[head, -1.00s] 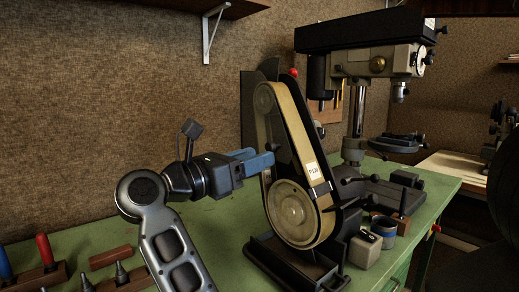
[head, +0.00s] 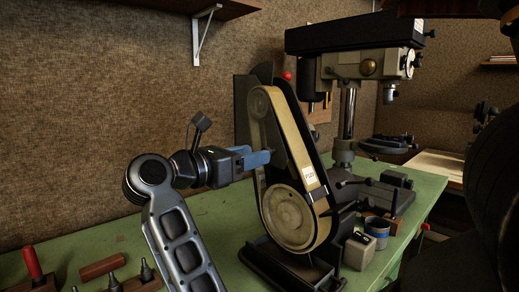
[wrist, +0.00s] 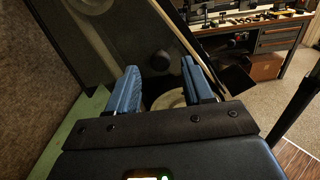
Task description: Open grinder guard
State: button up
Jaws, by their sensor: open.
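The belt grinder (head: 292,219) stands on the green bench, with a tan belt around a small upper wheel and a large lower wheel. Its dark side panel (head: 267,125) fills the space between the belt runs; I cannot tell for sure which part is the guard. My gripper (head: 262,158) is open, its blue fingers pointing right in front of the panel, at mid-height of the belt. In the wrist view a dark round knob (wrist: 160,61) shows beyond and between the spread fingers, apart from them. The pale lower wheel (wrist: 169,100) is partly hidden behind the fingers.
A drill press (head: 348,108) stands behind the grinder at right. A small box (head: 358,250) and a cup (head: 377,232) sit right of its base. A wooden tool rack (head: 103,267) lies at front left. The bench (head: 200,232) left of the grinder is mostly clear.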

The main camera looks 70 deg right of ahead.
jog(key=shift+p+x, duration=0.3)
jog(key=shift+x, duration=1.4)
grip_shut()
